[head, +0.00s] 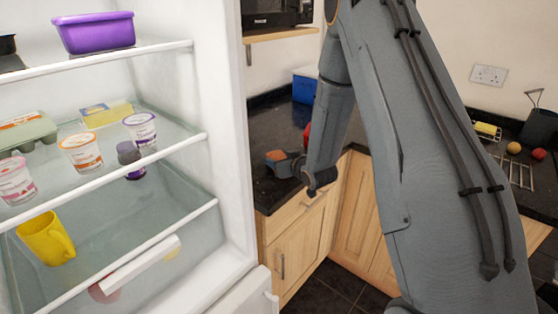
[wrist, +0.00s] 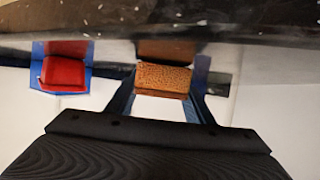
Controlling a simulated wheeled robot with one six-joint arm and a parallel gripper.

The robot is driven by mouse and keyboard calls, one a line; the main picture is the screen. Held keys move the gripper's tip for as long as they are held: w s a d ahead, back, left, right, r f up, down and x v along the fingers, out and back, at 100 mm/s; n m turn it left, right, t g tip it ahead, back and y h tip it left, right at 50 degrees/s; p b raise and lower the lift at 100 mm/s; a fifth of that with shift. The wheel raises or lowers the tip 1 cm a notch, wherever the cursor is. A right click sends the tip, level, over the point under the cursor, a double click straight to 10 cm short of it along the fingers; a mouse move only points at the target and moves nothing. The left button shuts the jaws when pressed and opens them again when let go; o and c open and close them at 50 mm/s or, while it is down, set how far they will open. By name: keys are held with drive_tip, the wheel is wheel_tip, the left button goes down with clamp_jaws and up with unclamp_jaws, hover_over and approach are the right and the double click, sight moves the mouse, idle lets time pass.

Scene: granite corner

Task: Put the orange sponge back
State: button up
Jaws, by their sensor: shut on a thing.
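The orange sponge (head: 276,155) is at the tip of my gripper (head: 283,161), over the dark granite worktop near its left end. In the wrist view the sponge (wrist: 163,76) sits between the two fingers of my gripper (wrist: 163,88), which are shut on its sides. It is a textured orange block. I cannot tell whether its lower face touches the worktop.
A red object (wrist: 64,71) lies beside the sponge, with a blue box (head: 304,88) farther back on the worktop (head: 268,125). The open fridge (head: 221,130) with filled shelves stands at left. A wire rack (head: 518,170) is at right.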

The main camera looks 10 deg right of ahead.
drive_tip(key=shift+f, duration=0.15)
drive_tip(key=o, duration=1)
drive_tip(key=shift+s+d+r, duration=0.1)
drive_tip(key=shift+s+r, duration=0.15)
drive_tip(key=b+v, duration=0.3)
drive_tip(key=v, duration=0.8)
drive_tip(key=shift+s, duration=0.2)
drive_tip(key=s+a+m+g+h, duration=0.1)
drive_tip(key=s+g, duration=0.3)
drive_tip(key=s, duration=0.4)
drive_tip(key=s+g+h, duration=0.1)
drive_tip(key=s+g, duration=0.3)
drive_tip(key=s, duration=0.4)
drive_tip(key=s+a+m+g+h, duration=0.1)
drive_tip(key=s+g, duration=0.3)
drive_tip(key=s, duration=0.5)
drive_tip(key=shift+a+f+m, duration=0.15)
drive_tip(key=shift+a+m, duration=0.15)
